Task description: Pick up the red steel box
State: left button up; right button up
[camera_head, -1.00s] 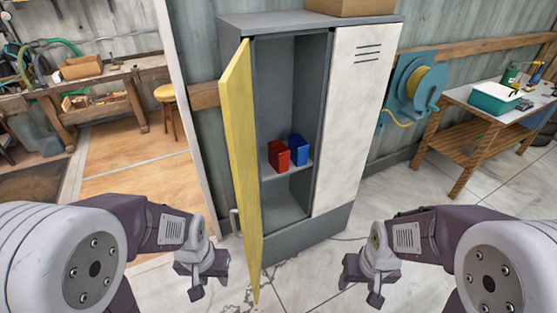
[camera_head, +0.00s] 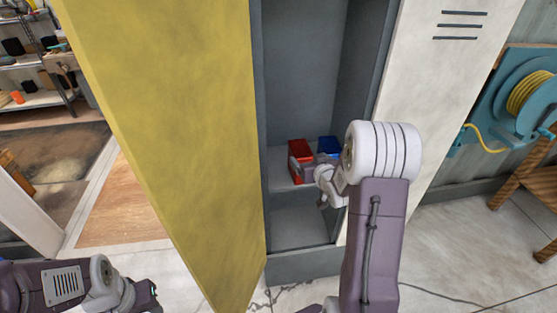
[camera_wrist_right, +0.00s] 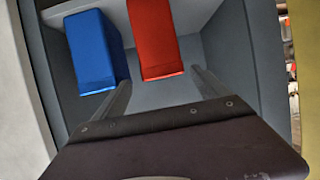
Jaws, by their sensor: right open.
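The red steel box (camera_head: 298,148) stands on the locker shelf (camera_head: 279,183), beside a blue box (camera_head: 329,145) on its right. My right gripper (camera_head: 306,168) reaches into the locker just in front of the red box and partly hides it. In the right wrist view the red box (camera_wrist_right: 152,38) shows between the two open fingers of the right gripper (camera_wrist_right: 162,82), and the blue box (camera_wrist_right: 94,50) is left of them. I cannot tell whether the fingers flank or touch the red box. My left gripper (camera_head: 140,297) is low at the left, its jaws unclear.
The open yellow door (camera_head: 165,110) stands large at the left of the compartment. The closed white door (camera_head: 440,110) is on the right. A dark side wall (camera_wrist_right: 235,50) bounds the compartment closely. A hose reel (camera_head: 515,95) hangs further right.

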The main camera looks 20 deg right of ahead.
aim_at(306, 156)
jog(key=shift+a+r, duration=0.25)
jog(key=shift+a, duration=0.05)
jog(key=x, duration=0.3)
jog(key=shift+w+f, duration=0.1)
jog(key=shift+w, duration=0.05)
jog(key=shift+w+d+f, duration=0.15)
jog(key=shift+d, duration=0.1)
jog(key=x, duration=0.4)
jog(key=shift+w+a+p, duration=0.2)
jog(key=shift+w+p, duration=0.05)
jog(key=shift+p, duration=0.1)
jog(key=shift+w+d+f, duration=0.15)
jog(key=shift+w, duration=0.1)
jog(key=shift+s, duration=0.15)
jog(key=c, duration=0.5)
jog(key=shift+r, duration=0.2)
grip_shut()
